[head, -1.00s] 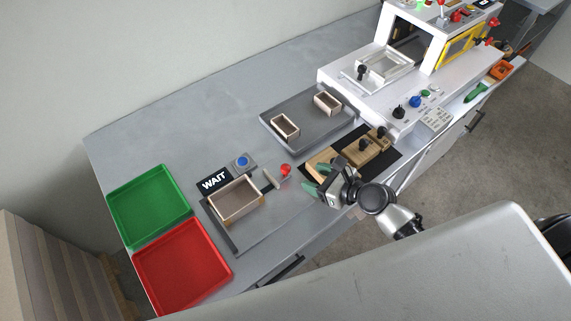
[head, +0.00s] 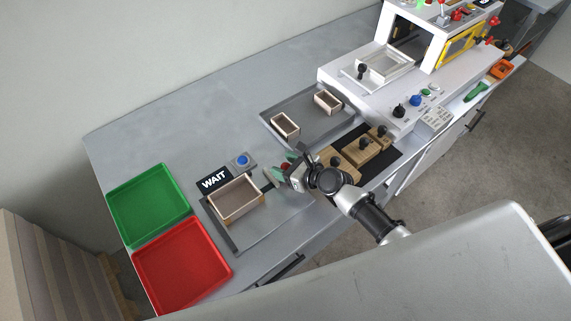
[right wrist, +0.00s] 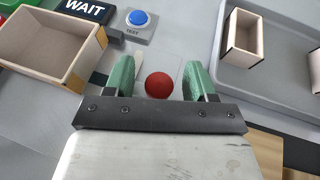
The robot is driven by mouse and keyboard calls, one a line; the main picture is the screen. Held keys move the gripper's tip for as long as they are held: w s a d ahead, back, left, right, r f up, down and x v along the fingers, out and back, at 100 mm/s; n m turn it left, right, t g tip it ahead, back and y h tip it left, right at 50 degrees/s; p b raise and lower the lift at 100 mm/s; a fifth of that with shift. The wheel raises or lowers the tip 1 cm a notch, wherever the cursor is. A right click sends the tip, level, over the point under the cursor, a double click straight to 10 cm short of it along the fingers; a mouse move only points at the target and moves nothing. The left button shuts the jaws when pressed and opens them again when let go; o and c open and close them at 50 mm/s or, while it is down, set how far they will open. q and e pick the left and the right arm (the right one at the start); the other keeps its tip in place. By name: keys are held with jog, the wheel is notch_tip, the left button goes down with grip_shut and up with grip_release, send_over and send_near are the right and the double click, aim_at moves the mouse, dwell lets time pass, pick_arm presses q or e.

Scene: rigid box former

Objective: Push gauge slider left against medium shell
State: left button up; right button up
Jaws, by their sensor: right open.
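The medium shell (head: 236,200), an open beige box, sits in the gauge fixture (head: 222,232) at the left of the bench. It also shows at the upper left of the right wrist view (right wrist: 48,45). The gauge slider's red knob (right wrist: 158,85) lies between the two green fingertips of my right gripper (right wrist: 157,78), which is open around it. In the head view the gripper (head: 280,173) partly hides the knob. The slider's pale plate (head: 269,178) stands to the right of the shell with a gap between them. My left gripper is not in view.
A WAIT sign (head: 214,180) and a blue TEST button (head: 241,160) sit behind the shell. A grey tray (head: 300,135) holds two smaller shells. Wooden blocks with black knobs (head: 364,148) stand right of my gripper. Green (head: 148,204) and red (head: 183,266) trays lie at left.

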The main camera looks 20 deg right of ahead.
grip_shut()
jog(key=shift+s+a+r+p, duration=0.1)
jog(key=shift+a+r+p, duration=0.05)
jog(key=shift+a+p, duration=0.15)
jog(key=a+p, duration=0.1)
jog(key=s+a+p, duration=0.1)
jog(key=a, duration=0.1)
jog(key=s+a+p, duration=0.1)
jog(key=a, duration=0.1)
jog(key=shift+a, duration=0.1)
grip_release()
